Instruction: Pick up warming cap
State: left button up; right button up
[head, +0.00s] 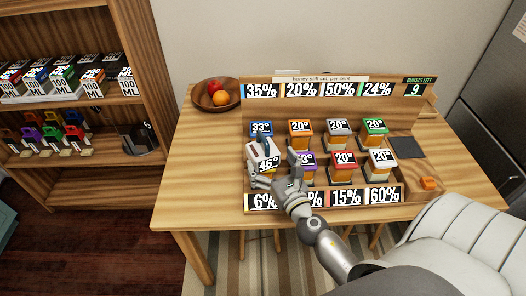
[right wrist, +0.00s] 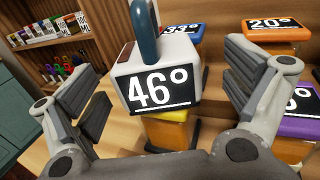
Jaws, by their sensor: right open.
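The warming cap (head: 264,154) is a white block with a blue handle on top and a black face reading 46°. It sits on a yellow jar (right wrist: 168,131) at the front left of the wooden rack (head: 336,94). In the right wrist view the cap (right wrist: 158,92) stands in the middle, between my fingers. My right gripper (head: 275,168) is open, with one finger to each side of the cap and clear space between. It holds nothing. My left gripper is not in view.
Behind the cap is a blue-lidded jar (head: 261,128) reading 33°; to its right is a purple-lidded jar (head: 306,161). Other lidded jars read 20°. A fruit bowl (head: 203,98) stands at the back left, a dark pad (head: 407,147) at the right. A bookcase (head: 88,180) stands left.

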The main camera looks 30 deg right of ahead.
aim_at(263, 151)
jog(key=w, duration=0.4)
jog(key=shift+w+d+f+p, duration=0.15)
jog(key=shift+w+p, duration=0.1)
jog(key=shift+p, duration=0.15)
jog(key=c, duration=1.4)
jog(key=shift+c, duration=0.6)
jog(key=shift+r, duration=0.25)
